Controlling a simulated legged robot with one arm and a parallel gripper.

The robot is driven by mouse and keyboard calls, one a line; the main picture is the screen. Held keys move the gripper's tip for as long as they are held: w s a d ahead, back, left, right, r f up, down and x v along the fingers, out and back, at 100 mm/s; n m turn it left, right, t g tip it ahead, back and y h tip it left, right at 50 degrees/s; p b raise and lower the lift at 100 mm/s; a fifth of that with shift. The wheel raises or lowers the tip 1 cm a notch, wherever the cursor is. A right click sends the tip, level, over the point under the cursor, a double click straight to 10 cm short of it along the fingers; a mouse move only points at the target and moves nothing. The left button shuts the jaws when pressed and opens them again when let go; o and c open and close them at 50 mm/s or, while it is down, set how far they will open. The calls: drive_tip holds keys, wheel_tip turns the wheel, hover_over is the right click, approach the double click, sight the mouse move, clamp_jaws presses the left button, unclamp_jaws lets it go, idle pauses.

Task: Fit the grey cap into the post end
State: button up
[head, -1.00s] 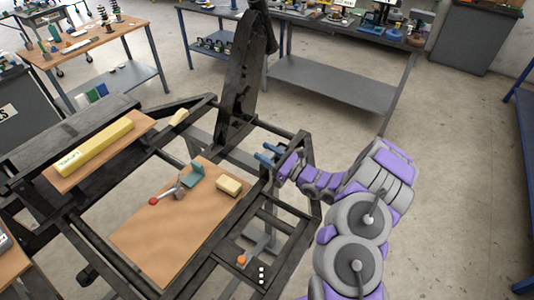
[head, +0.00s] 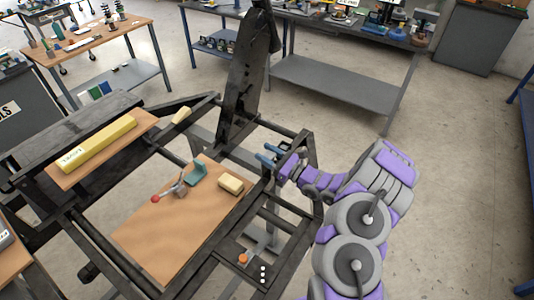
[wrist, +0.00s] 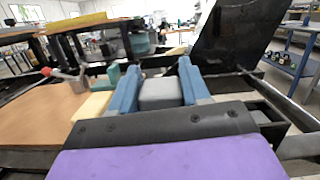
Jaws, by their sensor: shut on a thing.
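My gripper (head: 267,155) has blue fingers and reaches left over the right side of the black frame (head: 283,128). In the wrist view my gripper (wrist: 158,72) is shut on the grey cap (wrist: 160,94), a small block with rounded edges between the two fingers. In the head view the cap is too small and hidden to make out. The frame has several square dark tubes around my gripper. I cannot tell which tube is the post with the open end, and no contact between cap and post shows.
A wooden board (head: 150,235) on the frame holds a teal bracket (head: 195,174), a red-knobbed lever (head: 156,198) and a pale yellow block (head: 231,184). A tall black panel (head: 246,80) stands behind my gripper. Open floor (head: 460,180) lies to the right.

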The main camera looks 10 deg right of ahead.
drive_tip(key=shift+f, duration=0.7)
drive_tip(key=o, duration=1.2)
drive_tip(key=shift+d, duration=0.1)
drive_tip(key=p+v, duration=0.3)
drive_tip(key=v, duration=1.4)
drive_tip(key=shift+s+d, duration=0.1)
drive_tip(key=shift+d, duration=0.05)
